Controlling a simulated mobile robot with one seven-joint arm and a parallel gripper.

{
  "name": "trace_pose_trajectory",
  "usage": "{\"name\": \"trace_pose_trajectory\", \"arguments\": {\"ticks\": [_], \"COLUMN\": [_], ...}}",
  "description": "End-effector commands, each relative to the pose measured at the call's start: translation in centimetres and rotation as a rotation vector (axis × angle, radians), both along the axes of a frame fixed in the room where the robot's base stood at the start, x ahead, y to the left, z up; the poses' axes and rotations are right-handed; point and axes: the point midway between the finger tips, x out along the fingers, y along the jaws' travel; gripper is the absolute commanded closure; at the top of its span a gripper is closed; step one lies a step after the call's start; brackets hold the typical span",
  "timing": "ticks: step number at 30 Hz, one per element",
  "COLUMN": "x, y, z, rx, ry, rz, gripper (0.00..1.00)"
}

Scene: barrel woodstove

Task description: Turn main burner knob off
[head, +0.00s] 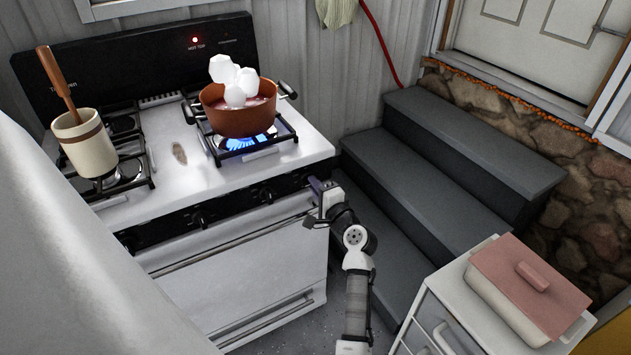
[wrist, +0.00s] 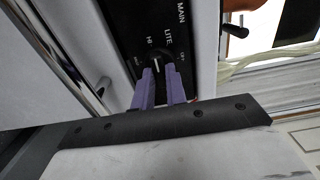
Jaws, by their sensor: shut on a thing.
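The main burner knob (wrist: 157,61) is a dark round knob on the black control panel, with MAIN, LITE and HI printed around it in the wrist view. Its white pointer line lies near the HI marking. My gripper (wrist: 160,82) has its purple fingers closed on the knob. In the head view, my gripper (head: 318,186) is at the right end of the stove's front panel and hides that knob. A blue flame (head: 240,141) burns on the right burner of the white stove (head: 182,185), under a brown pot (head: 240,116) with white lumps and steam-like shapes above it.
Other knobs (head: 199,219) line the front panel above the oven door (head: 245,270). A crock with a wooden handle (head: 86,143) stands on the left burner. Grey steps (head: 430,160) rise right of my arm. A pink-lidded dish (head: 527,282) sits on a white cabinet.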

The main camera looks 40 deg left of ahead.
Motion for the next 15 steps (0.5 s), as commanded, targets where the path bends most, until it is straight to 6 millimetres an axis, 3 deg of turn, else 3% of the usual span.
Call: {"name": "trace_pose_trajectory", "arguments": {"ticks": [15], "x": [-0.01], "y": [-0.05], "z": [0.15], "rx": [0.186], "ry": [0.457], "rz": [-0.002], "gripper": [1.00]}}
